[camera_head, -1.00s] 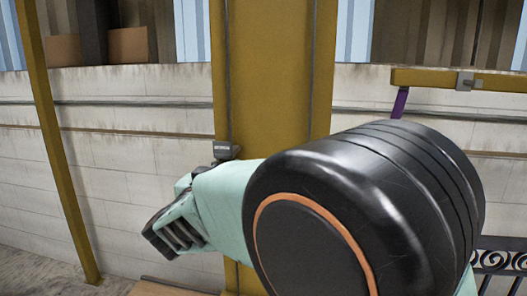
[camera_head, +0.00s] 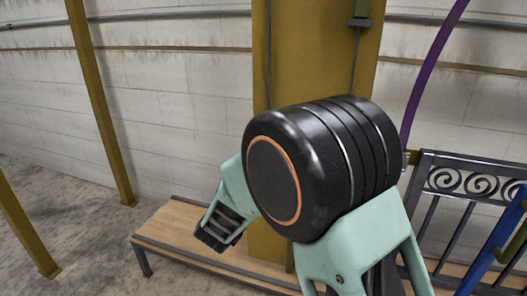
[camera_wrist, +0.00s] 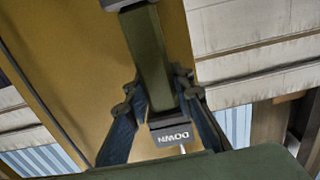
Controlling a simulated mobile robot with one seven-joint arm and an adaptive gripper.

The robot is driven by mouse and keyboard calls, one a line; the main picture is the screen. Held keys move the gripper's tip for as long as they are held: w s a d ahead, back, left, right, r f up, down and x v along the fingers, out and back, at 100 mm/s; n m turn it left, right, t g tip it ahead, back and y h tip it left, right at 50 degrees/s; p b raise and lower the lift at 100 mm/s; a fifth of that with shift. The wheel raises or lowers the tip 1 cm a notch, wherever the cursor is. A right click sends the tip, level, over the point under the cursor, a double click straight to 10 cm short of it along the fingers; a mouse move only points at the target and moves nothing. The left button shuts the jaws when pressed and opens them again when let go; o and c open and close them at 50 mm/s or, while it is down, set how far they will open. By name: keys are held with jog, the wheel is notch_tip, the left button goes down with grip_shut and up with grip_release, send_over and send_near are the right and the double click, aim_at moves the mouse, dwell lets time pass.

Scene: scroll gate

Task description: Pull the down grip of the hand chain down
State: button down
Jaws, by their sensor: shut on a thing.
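The down grip (camera_wrist: 148,60) of the hand chain is a dark olive bar. Its grey collar (camera_wrist: 168,136) reads DOWN, upside down in the wrist view. My gripper (camera_wrist: 157,85) has a finger on each side of the bar and is shut on it. In the head view my arm hides the gripper and this grip. Two thin chain strands (camera_head: 269,55) run down the front of a yellow column (camera_head: 310,50). On the right strand, at the top edge, is another olive grip with a grey collar (camera_head: 358,22).
A wood-topped bench (camera_head: 180,228) stands low by the column. A black scroll-work gate (camera_head: 465,180) and a curved purple strip (camera_head: 430,60) are on the right. Yellow posts (camera_head: 100,110) stand at the left before a pale block wall (camera_head: 170,90).

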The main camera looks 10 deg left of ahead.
jog(key=shift+d+f+b, duration=0.1)
jog(key=shift+f+b, duration=0.8)
jog(key=shift+f, duration=1.45)
jog(key=c, duration=1.7)
grip_release()
jog(key=shift+c, duration=0.2)
jog(key=shift+o, duration=0.6)
jog(key=shift+r, duration=0.15)
jog(key=shift+s, duration=0.1)
jog(key=shift+s, duration=0.3)
jog(key=s+a, duration=0.1)
jog(key=s, duration=1)
